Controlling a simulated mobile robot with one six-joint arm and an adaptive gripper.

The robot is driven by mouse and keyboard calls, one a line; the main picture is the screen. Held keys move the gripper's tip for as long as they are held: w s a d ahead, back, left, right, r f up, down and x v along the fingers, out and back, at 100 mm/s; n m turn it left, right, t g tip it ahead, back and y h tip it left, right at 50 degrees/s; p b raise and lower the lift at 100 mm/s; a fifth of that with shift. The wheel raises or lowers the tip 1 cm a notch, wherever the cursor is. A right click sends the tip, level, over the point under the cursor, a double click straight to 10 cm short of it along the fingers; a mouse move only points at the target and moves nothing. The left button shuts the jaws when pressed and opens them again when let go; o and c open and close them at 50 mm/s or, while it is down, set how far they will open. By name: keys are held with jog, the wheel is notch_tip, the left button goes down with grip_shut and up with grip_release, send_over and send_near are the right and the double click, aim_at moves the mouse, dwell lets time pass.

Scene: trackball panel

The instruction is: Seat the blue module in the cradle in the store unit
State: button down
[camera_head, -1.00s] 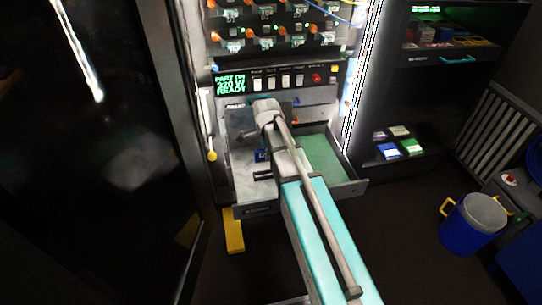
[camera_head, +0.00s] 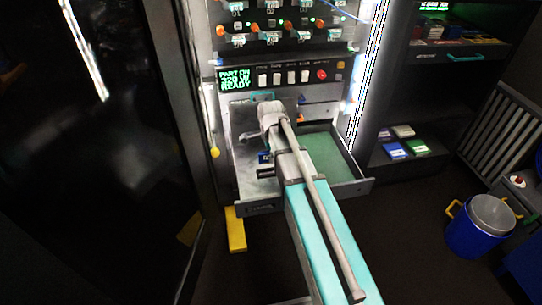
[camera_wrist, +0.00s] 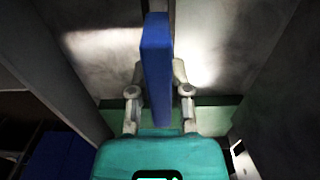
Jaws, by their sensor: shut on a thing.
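The blue module (camera_wrist: 156,70) is a narrow upright slab in the middle of the wrist view. My gripper (camera_wrist: 158,88) is shut on it, with one pale finger on each side. In the head view a small blue patch (camera_head: 264,157) shows beside my arm over the open drawer (camera_head: 335,190); my arm hides most of that spot and the fingers. I cannot make out the cradle in either view, nor whether the module touches anything below it.
A lit panel with a green display (camera_head: 235,80) and switches stands behind the drawer. Dark shelves at the right hold several flat boxes, one of them blue (camera_head: 394,151). A blue bucket (camera_head: 472,238) stands on the floor. A dark door (camera_head: 110,150) is at the left.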

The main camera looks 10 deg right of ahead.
aim_at(271, 167)
jog(key=shift+f+b, duration=1.95)
jog(key=shift+f, duration=0.2)
jog(key=shift+f+b, duration=0.8)
dwell(1.4)
jog(key=shift+c, duration=2.4)
grip_release()
jog(key=shift+r, duration=0.2)
notch_tip(271, 167, up, 8)
jog(key=p, duration=0.8)
